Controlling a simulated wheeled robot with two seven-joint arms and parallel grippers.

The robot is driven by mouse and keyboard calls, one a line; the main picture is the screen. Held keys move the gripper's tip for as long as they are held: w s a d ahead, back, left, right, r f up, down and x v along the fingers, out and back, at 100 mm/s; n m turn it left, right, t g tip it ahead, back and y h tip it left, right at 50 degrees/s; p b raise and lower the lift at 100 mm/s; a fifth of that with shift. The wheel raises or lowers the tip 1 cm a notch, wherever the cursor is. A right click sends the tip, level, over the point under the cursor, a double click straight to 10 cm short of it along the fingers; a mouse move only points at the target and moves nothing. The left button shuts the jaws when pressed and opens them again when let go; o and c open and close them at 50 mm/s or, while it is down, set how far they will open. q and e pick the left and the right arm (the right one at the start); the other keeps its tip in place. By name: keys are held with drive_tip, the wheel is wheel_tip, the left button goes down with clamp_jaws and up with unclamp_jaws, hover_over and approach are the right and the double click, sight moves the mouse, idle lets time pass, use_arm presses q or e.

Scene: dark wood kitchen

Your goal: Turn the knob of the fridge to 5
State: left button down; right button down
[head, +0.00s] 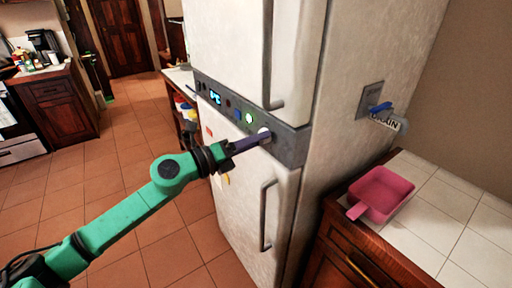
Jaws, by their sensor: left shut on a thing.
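The white fridge (243,190) stands in the middle of the head view, with a dark control strip (285,142) between its upper and lower doors. A pale round knob (264,131) sits near the right part of that strip. My left gripper (262,138) reaches in from the left and is shut with its fingertips at the knob, partly covering it. A small lit display (215,97) and a green-lit button (249,118) show further left on the strip. The number the knob points to is too small to read. My right gripper is not in view.
A tiled counter (450,220) with a pink dustpan-like tray (381,194) stands at the right. A blue lever (380,107) with a "DRAIN" tag sticks out of the fridge's side. Vertical handles (265,215) protrude from the doors. The floor at left is clear.

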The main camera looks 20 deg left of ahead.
use_arm(q)
drive_tip(key=shift+w+a+f+m+b, duration=0.1)
drive_tip(key=shift+m+b, duration=3)
drive_tip(key=shift+m, duration=0.75)
drive_tip(key=shift+w+a+f+m+b, duration=0.1)
drive_tip(key=shift+m+b, duration=2.95)
drive_tip(key=shift+m, duration=0.8)
drive_tip(key=shift+r, duration=0.1)
drive_tip(key=shift+c, duration=1.9)
unclamp_jaws()
drive_tip(key=shift+s, duration=0.1)
